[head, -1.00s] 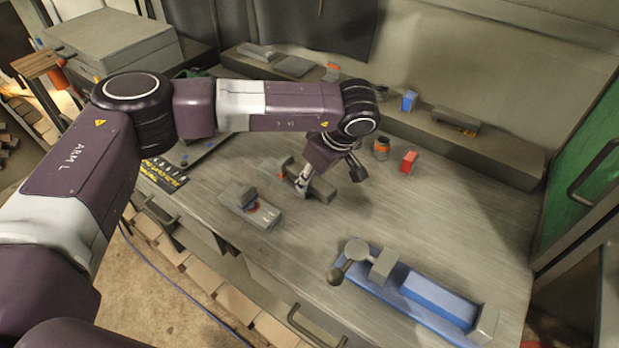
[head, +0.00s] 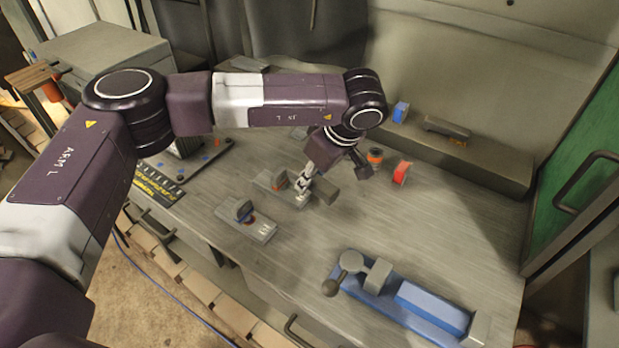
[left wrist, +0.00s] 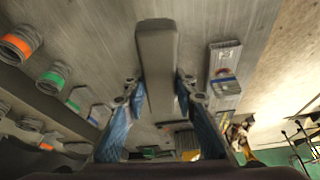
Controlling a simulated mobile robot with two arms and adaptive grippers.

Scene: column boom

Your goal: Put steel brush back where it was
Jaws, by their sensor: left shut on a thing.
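My left gripper (head: 306,186) is over the bench, right of the middle of its left half. It is shut on a long grey block-like thing, which I take for the steel brush (head: 329,192). In the left wrist view the brush (left wrist: 157,62) lies between the two blue-padded fingers (left wrist: 152,100) and points away from the camera. Its bristles do not show. I cannot tell whether it touches the bench top. My right gripper is not in view.
A grey plate-like tool (head: 262,230) and an orange-marked grey thing (head: 266,180) lie left of the gripper. An orange-banded jar (head: 375,157) and a red box (head: 402,172) stand right. A blue vice (head: 430,303) is at the front. The right bench top is clear.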

